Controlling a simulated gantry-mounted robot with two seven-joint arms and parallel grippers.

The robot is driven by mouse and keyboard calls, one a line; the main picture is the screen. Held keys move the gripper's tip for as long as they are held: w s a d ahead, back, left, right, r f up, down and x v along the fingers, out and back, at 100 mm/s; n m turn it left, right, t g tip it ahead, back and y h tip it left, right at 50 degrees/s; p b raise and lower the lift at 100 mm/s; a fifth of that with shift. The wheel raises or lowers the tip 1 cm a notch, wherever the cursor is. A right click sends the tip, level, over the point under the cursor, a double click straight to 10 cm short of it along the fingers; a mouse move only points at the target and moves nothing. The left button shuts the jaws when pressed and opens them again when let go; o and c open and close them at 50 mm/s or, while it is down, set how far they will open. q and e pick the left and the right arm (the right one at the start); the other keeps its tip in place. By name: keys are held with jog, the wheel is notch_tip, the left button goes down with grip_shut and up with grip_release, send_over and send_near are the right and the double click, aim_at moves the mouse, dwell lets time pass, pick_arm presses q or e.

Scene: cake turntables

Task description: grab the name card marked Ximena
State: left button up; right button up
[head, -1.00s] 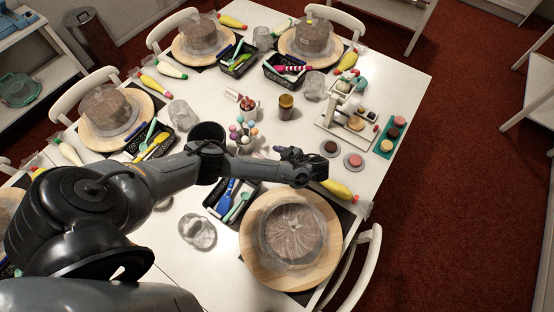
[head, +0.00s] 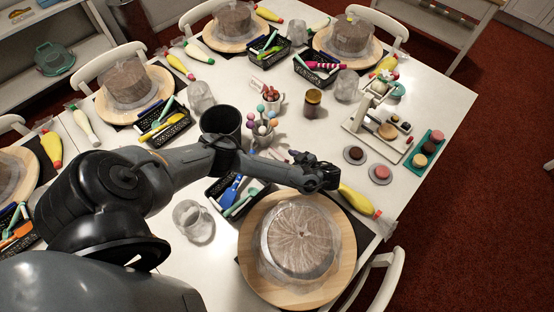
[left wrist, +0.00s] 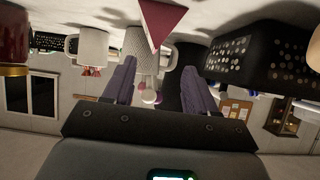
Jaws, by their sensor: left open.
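My left gripper (head: 322,174) is low over the table, just behind the nearest wrapped cake. In the left wrist view, which is upside down, its two fingers (left wrist: 158,85) are spread with nothing between them. A dark pink triangular piece with a pale edge (left wrist: 163,22), perhaps the end of a folded name card, stands on the table ahead of the fingers, apart from them. In the head view a small pale card-like piece (head: 278,154) lies partly hidden by my arm. No name can be read, so I cannot tell which card is Ximena's. My right gripper is not in view.
The near wrapped cake (head: 300,238) sits on a wooden turntable (head: 256,282). A yellow piping bag (head: 358,199) lies to its right. A black tool basket (head: 214,191), dark cup (head: 221,120), cup of cake pops (head: 260,130) and brown jar (head: 312,102) crowd the area.

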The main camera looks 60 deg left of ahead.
aim_at(278, 153)
pick_arm(q)
jog(key=shift+w+b+x, duration=0.2)
jog(key=shift+b+x, duration=0.1)
jog(key=shift+x, duration=1.2)
jog(key=shift+w+b+x, duration=0.15)
jog(key=shift+b+x, duration=0.15)
jog(key=shift+x, duration=1.15)
jog(key=shift+a, duration=0.15)
grip_shut()
